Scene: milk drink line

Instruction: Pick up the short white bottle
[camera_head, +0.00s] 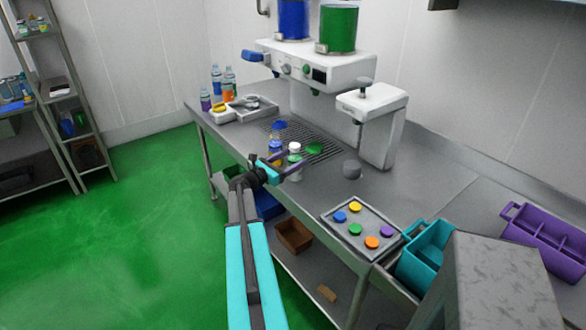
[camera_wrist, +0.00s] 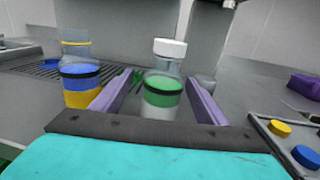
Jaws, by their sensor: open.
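The short white bottle (camera_wrist: 162,92) stands upright, with a white cap, clear upper part, green band and whitish lower part. In the head view it (camera_head: 295,161) stands on the bench near the front edge. My gripper (camera_head: 285,165) is open, its purple fingers level with the bottle. In the wrist view my gripper (camera_wrist: 155,95) has one finger to each side of the bottle, with gaps showing. I cannot tell how far between the fingertips it is. The wrist housing hides its base.
A bottle with blue and yellow bands (camera_wrist: 79,75) stands close on the left. A grey round object (camera_head: 351,169) is to the right. A tray of coloured caps (camera_head: 360,244) lies on the near right bench. The dispenser (camera_head: 310,65) rises behind.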

